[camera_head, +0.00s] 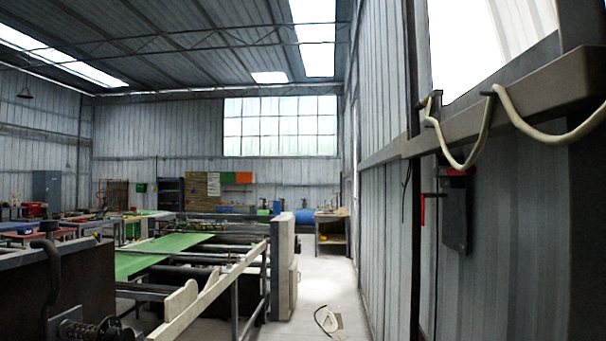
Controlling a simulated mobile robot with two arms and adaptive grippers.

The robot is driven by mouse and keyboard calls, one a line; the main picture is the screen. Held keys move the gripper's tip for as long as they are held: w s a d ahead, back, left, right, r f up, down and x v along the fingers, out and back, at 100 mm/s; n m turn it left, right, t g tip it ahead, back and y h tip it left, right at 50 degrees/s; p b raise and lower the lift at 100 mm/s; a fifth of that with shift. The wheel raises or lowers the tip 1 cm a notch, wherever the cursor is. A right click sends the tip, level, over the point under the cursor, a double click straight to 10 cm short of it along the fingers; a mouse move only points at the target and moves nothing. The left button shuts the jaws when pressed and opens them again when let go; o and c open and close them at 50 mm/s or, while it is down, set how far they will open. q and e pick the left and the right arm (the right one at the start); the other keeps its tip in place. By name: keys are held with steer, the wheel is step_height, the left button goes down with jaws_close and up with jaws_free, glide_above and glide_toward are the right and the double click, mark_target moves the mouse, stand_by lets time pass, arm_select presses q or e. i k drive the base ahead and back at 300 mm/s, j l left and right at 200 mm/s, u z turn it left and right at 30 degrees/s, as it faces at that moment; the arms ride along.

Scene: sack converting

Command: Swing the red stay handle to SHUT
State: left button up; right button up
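A small red handle (423,209) hangs down at the left side of a grey box (455,216) on the corrugated wall at the right. A short horizontal piece joins its upper end towards the box. A second red part (459,172) sits on top of the box, under the ledge. I cannot tell which red part is the stay handle, and no SHUT marking is readable. Neither of my grippers is in view.
A pale cable (474,158) droops from hooks along the ledge (540,95) below a bright window (490,40). A machine with a green sheet (165,250) and a pale rail (215,290) fills the left.

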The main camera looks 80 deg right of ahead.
mark_target(454, 171)
steer(key=z, duration=0.4)
steer(key=j+z, duration=0.15)
steer(key=z, duration=2.95)
steer(key=k+l, duration=0.05)
steer(key=l, duration=0.05)
